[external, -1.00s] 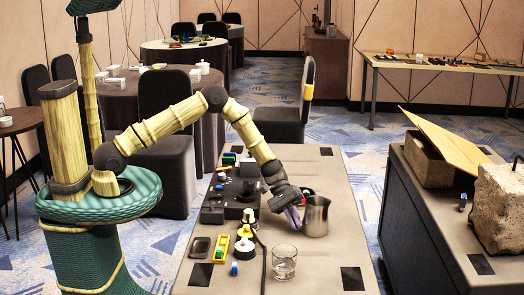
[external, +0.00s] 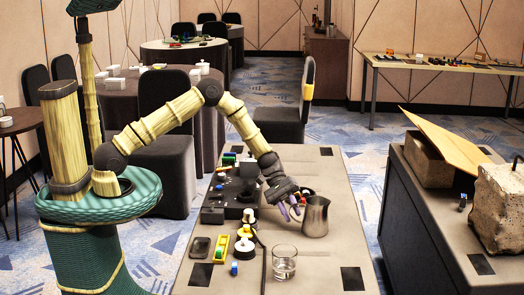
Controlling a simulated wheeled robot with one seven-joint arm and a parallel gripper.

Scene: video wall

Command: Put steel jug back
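The steel jug (external: 315,217) stands upright on the right half of the long table (external: 337,250). My gripper (external: 291,212) is just left of the jug, with its purple fingers low over the table. The fingers look parted, with a gap between them. Nothing shows between the fingers. The picture is too small to tell whether a finger touches the jug's side.
A clear glass (external: 284,262) stands in front of the jug. Several small items, including a white roll (external: 244,246) and a yellow tray (external: 221,248), fill the table's left side. The table right of the jug is clear. A dark counter (external: 435,235) stands farther right.

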